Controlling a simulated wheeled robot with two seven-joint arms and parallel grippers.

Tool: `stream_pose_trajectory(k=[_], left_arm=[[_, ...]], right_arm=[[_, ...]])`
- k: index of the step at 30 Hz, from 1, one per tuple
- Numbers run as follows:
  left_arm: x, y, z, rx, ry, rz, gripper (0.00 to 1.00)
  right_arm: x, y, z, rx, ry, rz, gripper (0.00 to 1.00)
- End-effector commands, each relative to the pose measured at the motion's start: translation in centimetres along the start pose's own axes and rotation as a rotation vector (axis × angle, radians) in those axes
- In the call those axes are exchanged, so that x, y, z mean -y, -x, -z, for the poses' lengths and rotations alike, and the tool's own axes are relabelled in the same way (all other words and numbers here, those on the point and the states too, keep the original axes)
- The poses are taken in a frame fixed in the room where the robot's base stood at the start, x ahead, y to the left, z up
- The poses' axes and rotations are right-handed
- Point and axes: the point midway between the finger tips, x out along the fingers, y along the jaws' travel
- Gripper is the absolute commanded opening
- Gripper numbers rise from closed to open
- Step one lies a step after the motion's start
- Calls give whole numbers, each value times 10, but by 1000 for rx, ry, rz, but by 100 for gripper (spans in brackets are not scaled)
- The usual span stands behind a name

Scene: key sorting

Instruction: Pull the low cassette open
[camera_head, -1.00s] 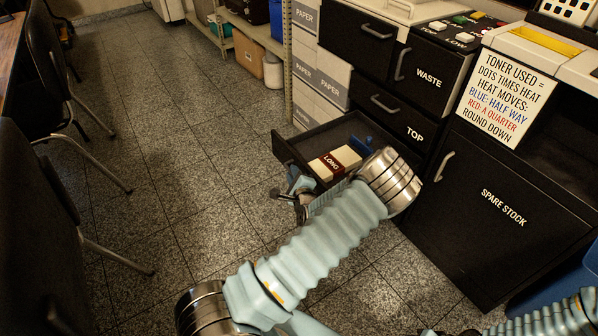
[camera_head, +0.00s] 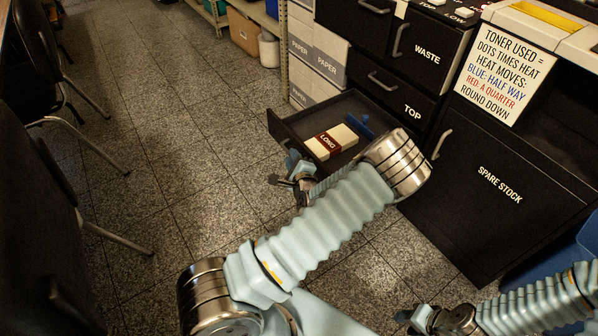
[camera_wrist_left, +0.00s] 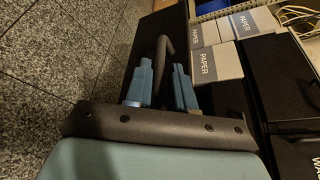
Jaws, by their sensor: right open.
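The low cassette (camera_head: 292,133) is a black drawer pulled out at the bottom of the cabinet, under the TOP drawer (camera_head: 388,92). My left gripper (camera_head: 290,178) is at this front. In the left wrist view, its two blue fingers (camera_wrist_left: 162,84) stand on either side of the dark curved handle (camera_wrist_left: 165,50), close against it, and appear shut on it. My left forearm hides part of the cassette. My right gripper (camera_head: 425,318) is open and empty, low at the bottom edge.
A cream block with a LONG label (camera_head: 330,141) and a blue piece (camera_head: 366,124) are in the cassette. Paper boxes (camera_head: 318,60) stand behind it. The SPARE STOCK door (camera_head: 490,190) is closed at right. Chairs (camera_head: 60,140) stand at left; the floor (camera_head: 170,130) between is clear.

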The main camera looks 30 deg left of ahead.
Motion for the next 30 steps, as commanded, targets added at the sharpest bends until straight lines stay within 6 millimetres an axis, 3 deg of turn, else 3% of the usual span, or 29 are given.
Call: stream_pose_trajectory(k=[6, 13, 18, 30], left_arm=[[0, 56, 1, -5, -3, 1, 23], [0, 97, 1, -3, 0, 0, 23], [0, 108, 1, -2, 0, -1, 23], [0, 109, 0, -1, 0, -1, 23]], right_arm=[[-1, -1, 0, -1, 0, -1, 43], [-1, -1, 0, -1, -1, -1, 43], [-1, -1, 0, -1, -1, -1, 43], [-1, -1, 0, -1, 0, -1, 43]])
